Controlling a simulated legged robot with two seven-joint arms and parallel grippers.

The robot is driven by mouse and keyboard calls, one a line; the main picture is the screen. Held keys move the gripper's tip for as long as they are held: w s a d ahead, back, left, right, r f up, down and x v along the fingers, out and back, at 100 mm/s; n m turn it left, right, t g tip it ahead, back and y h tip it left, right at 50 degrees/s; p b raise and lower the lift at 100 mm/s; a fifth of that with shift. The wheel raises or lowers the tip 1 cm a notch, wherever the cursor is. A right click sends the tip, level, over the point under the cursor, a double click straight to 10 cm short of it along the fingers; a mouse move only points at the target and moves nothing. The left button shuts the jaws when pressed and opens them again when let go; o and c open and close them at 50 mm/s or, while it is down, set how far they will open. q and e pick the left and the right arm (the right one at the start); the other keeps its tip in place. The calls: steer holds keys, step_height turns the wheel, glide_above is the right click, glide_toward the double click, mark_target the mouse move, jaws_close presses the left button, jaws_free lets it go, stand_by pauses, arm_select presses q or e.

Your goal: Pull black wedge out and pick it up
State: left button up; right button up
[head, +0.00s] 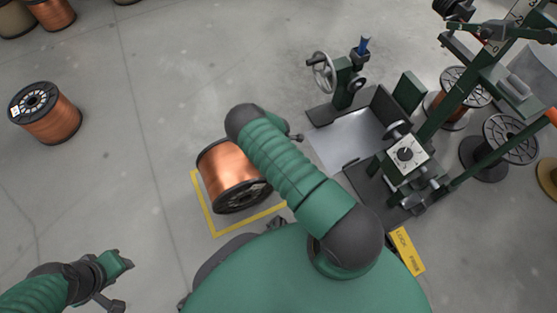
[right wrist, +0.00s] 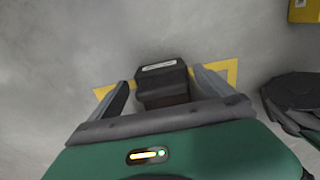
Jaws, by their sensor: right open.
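The black wedge (right wrist: 162,80) shows in the right wrist view as a dark block with a pale label on its top. It sits between the two fingers of my right gripper (right wrist: 163,88), which is open around it; contact cannot be told. In the head view the wedge cannot be made out, and my right arm hides most of its own gripper. A copper spool (head: 228,172) with black flanges lies on its side, partly behind that arm. My left gripper (head: 118,272) is at the lower left, away from the spool, and its jaw opening is unclear.
Yellow floor tape (head: 207,212) borders the spool. A green machine stand with a handwheel (head: 320,72) and a metal plate (head: 345,145) stand to the right. A yellow LOCK/FREE sign (head: 408,252) is at lower right. Another copper spool (head: 62,122) lies left. Floor between is clear.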

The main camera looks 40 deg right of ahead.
jaws_close()
steer(key=shift+d+r, duration=0.1)
stand_by(0.6)
